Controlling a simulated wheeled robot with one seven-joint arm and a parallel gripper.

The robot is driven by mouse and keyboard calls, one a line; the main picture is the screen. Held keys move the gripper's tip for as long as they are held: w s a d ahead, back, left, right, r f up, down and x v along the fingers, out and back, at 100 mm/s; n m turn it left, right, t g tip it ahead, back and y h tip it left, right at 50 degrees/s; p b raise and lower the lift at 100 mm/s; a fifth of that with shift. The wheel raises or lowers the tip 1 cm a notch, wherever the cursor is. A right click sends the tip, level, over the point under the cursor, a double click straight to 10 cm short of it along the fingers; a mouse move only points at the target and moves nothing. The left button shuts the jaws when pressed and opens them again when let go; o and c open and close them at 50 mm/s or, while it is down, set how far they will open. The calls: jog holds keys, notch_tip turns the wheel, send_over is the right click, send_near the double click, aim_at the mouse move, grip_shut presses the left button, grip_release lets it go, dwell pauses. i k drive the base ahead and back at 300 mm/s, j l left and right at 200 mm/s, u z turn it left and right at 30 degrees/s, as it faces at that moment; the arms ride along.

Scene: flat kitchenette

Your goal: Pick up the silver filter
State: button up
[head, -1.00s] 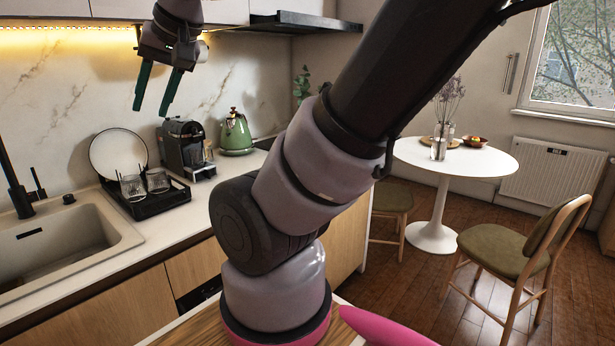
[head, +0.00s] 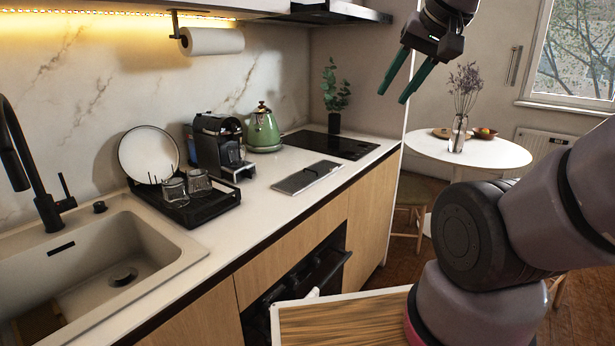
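A flat, silver-grey rectangular panel that looks like the silver filter (head: 308,177) lies on the white countertop, in front of the black cooktop. Nothing covers it in the head view. My gripper (head: 391,97) is raised in the air, above and to the right of the filter in the picture. Its two green fingers are spread apart and point down and to the left. Nothing is between them, and they are clear of the filter.
A green kettle (head: 263,131), a coffee machine (head: 219,143) and a black dish rack (head: 207,207) stand left of the filter. A plant (head: 335,98) stands behind the cooktop (head: 333,144). The range hood (head: 340,12) overhangs the counter. Bare countertop lies left of the filter.

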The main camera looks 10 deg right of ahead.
aim_at(292, 186)
jog(key=i+l+u, duration=0.75)
jog(key=l, duration=0.15)
jog(key=k, duration=0.05)
